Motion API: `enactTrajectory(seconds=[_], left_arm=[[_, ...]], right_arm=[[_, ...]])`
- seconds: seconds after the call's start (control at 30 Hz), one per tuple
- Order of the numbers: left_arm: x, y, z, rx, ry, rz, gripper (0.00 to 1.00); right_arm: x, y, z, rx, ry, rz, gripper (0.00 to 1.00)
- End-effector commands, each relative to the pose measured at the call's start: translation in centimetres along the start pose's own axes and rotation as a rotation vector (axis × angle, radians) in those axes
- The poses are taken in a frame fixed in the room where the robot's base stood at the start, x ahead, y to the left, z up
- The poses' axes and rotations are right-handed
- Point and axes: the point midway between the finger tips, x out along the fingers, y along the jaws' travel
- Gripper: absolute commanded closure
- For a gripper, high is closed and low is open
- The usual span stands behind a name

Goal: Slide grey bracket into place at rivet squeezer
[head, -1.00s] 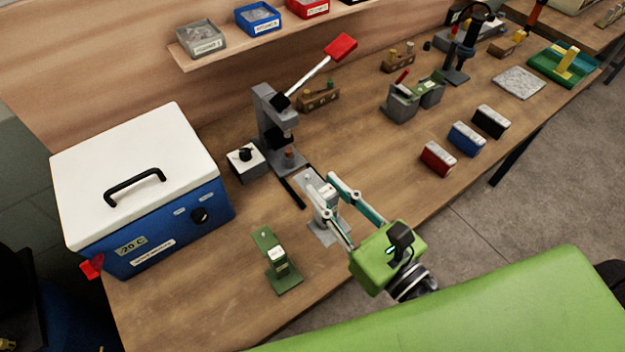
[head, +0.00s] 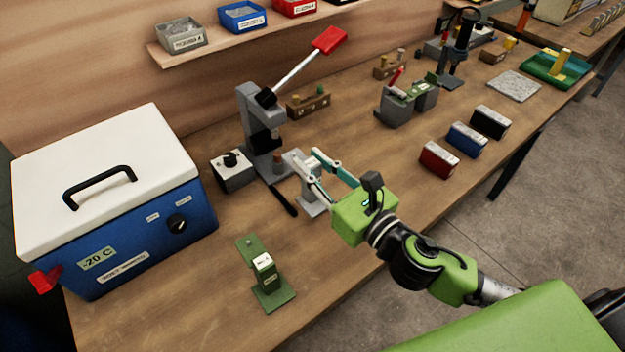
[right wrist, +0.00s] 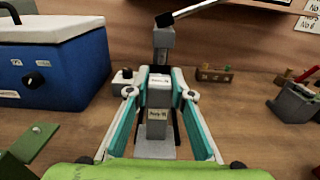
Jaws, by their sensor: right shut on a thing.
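The grey bracket (head: 312,198) stands upright on the bench just in front of the rivet squeezer. My right gripper (head: 306,165) is shut on it, with a finger on each side. In the right wrist view the bracket (right wrist: 157,122) sits between the fingers, its labels facing me and its foot low at the bench. The rivet squeezer (head: 262,135) is a grey press with a long lever and red handle; in the right wrist view its top (right wrist: 164,42) shows straight behind the bracket. The bracket hides the squeezer's lower part there. My left gripper is not in view.
A green bracket (head: 268,290) stands at the front left. A blue and white cold box (head: 130,240) fills the left. A small box with a black knob (head: 233,172) is left of the squeezer. Red, blue and black blocks (head: 466,138) lie to the right.

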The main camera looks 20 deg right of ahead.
Motion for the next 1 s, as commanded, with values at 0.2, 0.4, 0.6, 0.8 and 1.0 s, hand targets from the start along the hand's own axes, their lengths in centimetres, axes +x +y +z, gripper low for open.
enactTrajectory(seconds=[0.2,0.4,0.6,0.8,1.0], left_arm=[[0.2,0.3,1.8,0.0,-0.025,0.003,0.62],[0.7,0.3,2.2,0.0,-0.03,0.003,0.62],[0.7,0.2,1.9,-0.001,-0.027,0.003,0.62],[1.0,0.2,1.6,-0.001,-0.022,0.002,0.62],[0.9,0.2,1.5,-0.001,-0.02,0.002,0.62]], right_arm=[[1.1,-0.7,-1.4,0.0,-0.004,0.0,1.0],[1.1,-0.6,-4.2,0.003,-0.001,-0.001,1.0],[1.1,-0.6,-4.3,-0.001,-0.004,0.002,1.0],[1.0,-0.6,-4.7,-0.001,-0.003,0.001,1.0],[1.0,-0.6,-4.8,0.0,0.0,0.001,0.62]])
